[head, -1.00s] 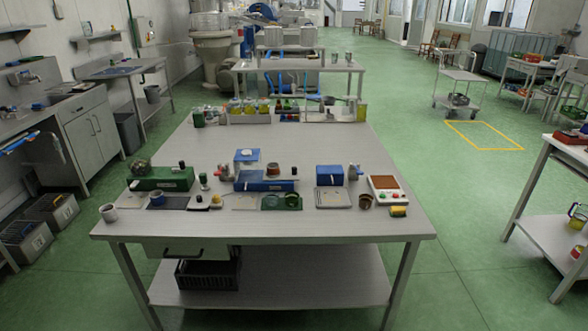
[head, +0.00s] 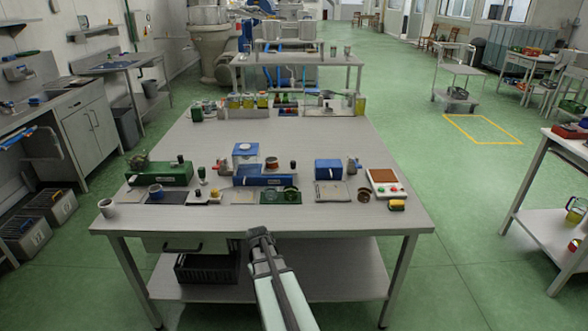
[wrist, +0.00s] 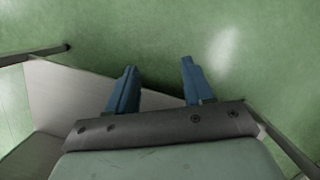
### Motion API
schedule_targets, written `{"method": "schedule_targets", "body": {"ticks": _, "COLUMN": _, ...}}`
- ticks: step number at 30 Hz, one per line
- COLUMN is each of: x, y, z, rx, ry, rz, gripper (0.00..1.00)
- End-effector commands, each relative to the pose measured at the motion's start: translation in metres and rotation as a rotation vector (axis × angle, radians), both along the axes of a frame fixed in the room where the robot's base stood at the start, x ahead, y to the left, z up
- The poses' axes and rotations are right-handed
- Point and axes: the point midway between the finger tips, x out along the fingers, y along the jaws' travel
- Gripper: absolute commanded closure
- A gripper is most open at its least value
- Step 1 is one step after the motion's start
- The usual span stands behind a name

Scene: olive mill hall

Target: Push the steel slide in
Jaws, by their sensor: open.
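My gripper (head: 259,236) is in front of the workbench's near edge, right of centre-left, apart from everything on top. In the wrist view its two blue fingers (wrist: 157,88) stand apart with nothing between them. The steel slide is too small to single out for sure in the head view. A blue unit (head: 263,180) lies mid-bench, a green unit (head: 160,174) to its left, and a blue block (head: 328,169) with a pale grey plate (head: 330,193) before it to the right. I cannot tell which of these bears the slide.
The workbench (head: 270,142) has a wide bare stretch behind the front row. A grey cup (head: 106,207) stands at its front left corner, and a control box with buttons (head: 384,182) at the right. Under the top are a drawer handle (head: 182,249) and a dark crate (head: 205,267).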

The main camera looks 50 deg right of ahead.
Motion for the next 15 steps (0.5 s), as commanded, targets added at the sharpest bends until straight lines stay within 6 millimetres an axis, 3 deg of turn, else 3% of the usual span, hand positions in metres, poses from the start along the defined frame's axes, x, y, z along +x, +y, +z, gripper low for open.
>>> {"method": "schedule_targets", "body": {"ticks": 1, "x": 0.005, "y": -0.017, "z": 0.014, "rx": -0.009, "ry": -0.014, "rz": -0.016, "gripper": 0.48}}
{"method": "schedule_targets", "body": {"ticks": 6, "x": 0.008, "y": -0.066, "z": 0.062, "rx": -0.033, "ry": -0.049, "rz": -0.057, "gripper": 0.48}}
{"method": "schedule_targets", "body": {"ticks": 15, "x": 0.000, "y": -0.134, "z": 0.136, "rx": -0.071, "ry": -0.093, "rz": -0.115, "gripper": 0.48}}
